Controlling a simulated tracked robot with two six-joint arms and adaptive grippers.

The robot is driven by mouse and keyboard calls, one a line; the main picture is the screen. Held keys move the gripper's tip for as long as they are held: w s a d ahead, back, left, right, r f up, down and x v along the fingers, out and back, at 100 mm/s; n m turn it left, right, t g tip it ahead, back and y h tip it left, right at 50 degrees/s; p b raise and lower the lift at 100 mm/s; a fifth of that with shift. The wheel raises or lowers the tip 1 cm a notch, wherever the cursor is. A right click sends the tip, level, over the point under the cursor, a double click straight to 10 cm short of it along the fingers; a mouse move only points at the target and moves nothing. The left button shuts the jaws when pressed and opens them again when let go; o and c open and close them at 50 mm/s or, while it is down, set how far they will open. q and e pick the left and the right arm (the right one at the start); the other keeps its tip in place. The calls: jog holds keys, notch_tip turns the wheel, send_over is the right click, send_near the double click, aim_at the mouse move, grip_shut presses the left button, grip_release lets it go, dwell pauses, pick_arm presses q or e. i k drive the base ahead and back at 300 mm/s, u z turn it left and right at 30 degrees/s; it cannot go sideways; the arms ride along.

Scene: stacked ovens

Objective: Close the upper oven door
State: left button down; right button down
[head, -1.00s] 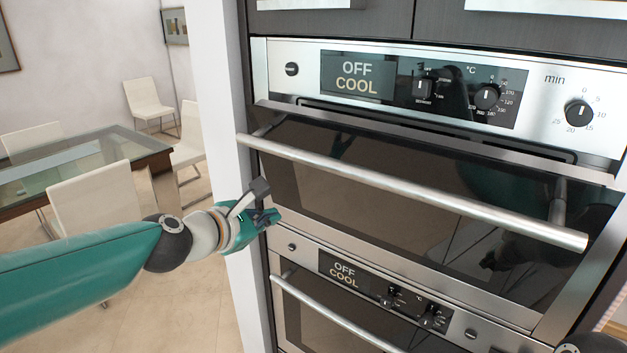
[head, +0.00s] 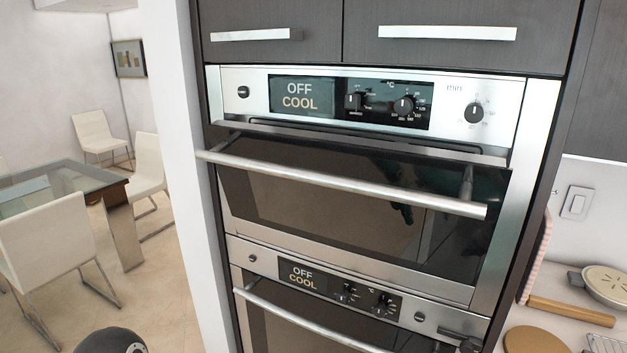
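The upper oven door (head: 330,210) is a dark glass panel with a steel frame and a long steel handle (head: 340,181). Its top edge stands a little out from the oven body, with a dark gap under the control panel (head: 240,105), so it looks slightly ajar. My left gripper is out of view; only a dark joint of my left arm shows at the bottom left. What looks like part of my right gripper (head: 462,341) shows at the bottom, in front of the lower oven and below the upper door, apart from the handle. Its fingers are too cut off to judge.
The lower oven (head: 265,262) sits directly below, its door with a similar handle (head: 300,322). Drawers (head: 265,15) are above. A counter with a pie (head: 606,285) and a rolling pin (head: 570,311) is at right. Chairs and a glass table (head: 60,185) stand at left.

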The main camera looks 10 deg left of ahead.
aim_at(421, 218)
jog(key=u, duration=1.7)
jog(key=i, duration=0.1)
jog(key=z, duration=3)
jog(key=k, duration=0.9)
jog(key=u, duration=3.2)
jog(key=k, duration=0.1)
jog(key=z, duration=1.45)
jog(key=i, duration=0.5)
jog(key=u, duration=0.05)
